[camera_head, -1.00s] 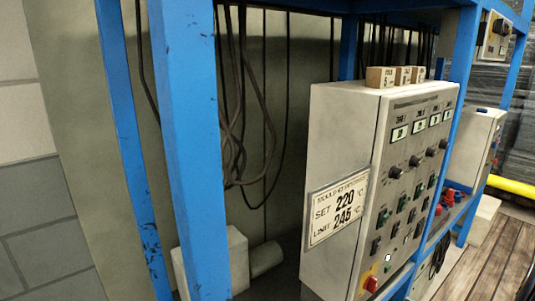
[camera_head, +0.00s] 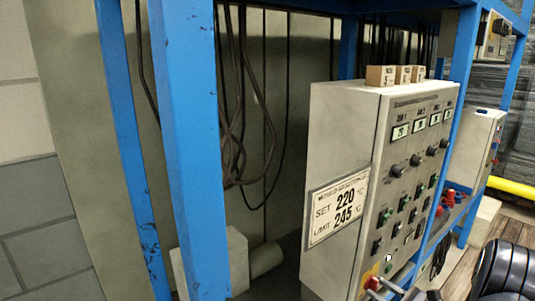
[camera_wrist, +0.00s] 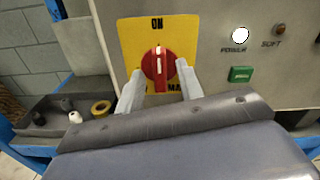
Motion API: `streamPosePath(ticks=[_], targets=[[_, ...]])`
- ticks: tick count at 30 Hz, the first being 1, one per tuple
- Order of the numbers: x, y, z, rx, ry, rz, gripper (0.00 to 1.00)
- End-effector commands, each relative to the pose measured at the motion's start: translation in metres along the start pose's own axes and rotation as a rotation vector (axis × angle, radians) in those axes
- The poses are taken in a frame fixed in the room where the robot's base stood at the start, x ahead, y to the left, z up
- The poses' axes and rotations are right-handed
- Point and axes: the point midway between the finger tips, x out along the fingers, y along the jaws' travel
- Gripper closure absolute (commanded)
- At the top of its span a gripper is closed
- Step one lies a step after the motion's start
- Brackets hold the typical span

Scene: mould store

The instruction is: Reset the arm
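My gripper (camera_wrist: 160,72) is open in the wrist view, with its two pale fingers on either side of a red rotary knob (camera_wrist: 158,65). Slim gaps seem to show between the fingers and the knob; contact cannot be told. The knob sits on a yellow plate marked ON at the top, and its white mark points up toward ON. Lower lettering on the plate is partly hidden by a finger. In the head view the knob is at the cabinet's bottom front, with my pale fingers (camera_head: 388,284) beside it. My dark arm (camera_head: 505,272) shows at the lower right.
The grey control cabinet (camera_head: 345,125) stands inside a blue frame (camera_head: 190,150). Wooden blocks (camera_head: 380,76) sit on it. Cables (camera_head: 235,110) hang behind. In the wrist view, a dark tray (camera_wrist: 50,112) with small parts lies left, and a lit white lamp (camera_wrist: 239,35) is right.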

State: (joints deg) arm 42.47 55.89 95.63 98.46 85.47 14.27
Motion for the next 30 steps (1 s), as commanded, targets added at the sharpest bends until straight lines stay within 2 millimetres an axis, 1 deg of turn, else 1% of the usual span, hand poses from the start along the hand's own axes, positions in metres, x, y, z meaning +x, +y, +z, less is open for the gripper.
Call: streamPosePath(ticks=[1,12,18,24,30], targets=[[-0.0001,0.0006,-0.0023,-0.042,0.0,0.0,0.65],[-0.0003,0.0006,-0.0015,-0.376,0.0,0.0,0.65],[-0.0004,0.0004,-0.0009,-0.531,0.0,0.0,0.65],[-0.0004,0.0003,-0.0003,-0.622,0.0,0.001,0.65],[-0.0004,0.0002,0.0001,-0.647,0.0,0.001,0.65]])
